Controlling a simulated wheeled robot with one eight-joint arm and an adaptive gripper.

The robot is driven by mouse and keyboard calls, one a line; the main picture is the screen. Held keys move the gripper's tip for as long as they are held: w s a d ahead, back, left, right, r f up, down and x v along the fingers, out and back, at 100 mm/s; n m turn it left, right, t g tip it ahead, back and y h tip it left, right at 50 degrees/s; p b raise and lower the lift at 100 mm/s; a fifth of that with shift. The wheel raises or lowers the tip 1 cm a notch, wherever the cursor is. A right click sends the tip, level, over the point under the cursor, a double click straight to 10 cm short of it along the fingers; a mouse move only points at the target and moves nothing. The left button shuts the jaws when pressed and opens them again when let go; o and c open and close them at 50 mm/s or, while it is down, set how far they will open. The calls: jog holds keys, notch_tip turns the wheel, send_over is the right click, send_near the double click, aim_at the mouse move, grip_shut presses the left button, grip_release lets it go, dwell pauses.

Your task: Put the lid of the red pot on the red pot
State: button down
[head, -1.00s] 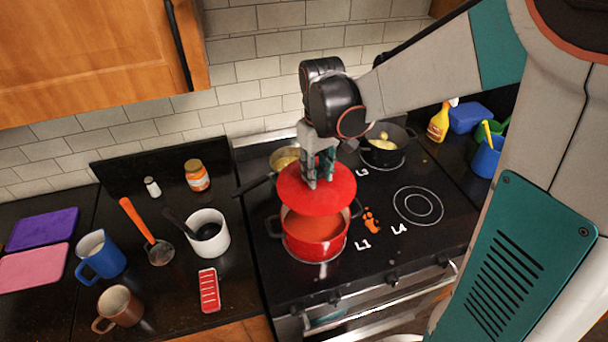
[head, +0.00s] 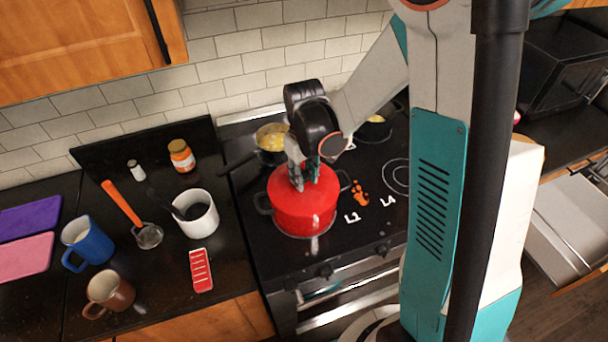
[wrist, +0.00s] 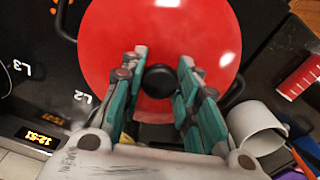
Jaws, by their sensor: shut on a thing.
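The red pot (head: 304,222) stands on the front left burner of the black stove, its dark handles at the sides. The red lid (head: 318,190) is on top of it, covering the opening, and looks level. In the wrist view the lid (wrist: 205,30) fills the upper middle, with its black knob (wrist: 158,81) between the fingers. My gripper (head: 304,184) is above the lid with its fingers down around the knob. It also shows in the wrist view (wrist: 160,75), shut on the knob. The soup inside the pot is hidden.
A pot of yellow food (head: 272,138) stands behind the red pot. An orange spill (head: 361,194) lies right of the pot.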

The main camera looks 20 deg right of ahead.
jog(key=shift+f+b, duration=0.3)
jog(key=shift+b, duration=0.05)
jog(key=c, duration=1.2)
grip_release()
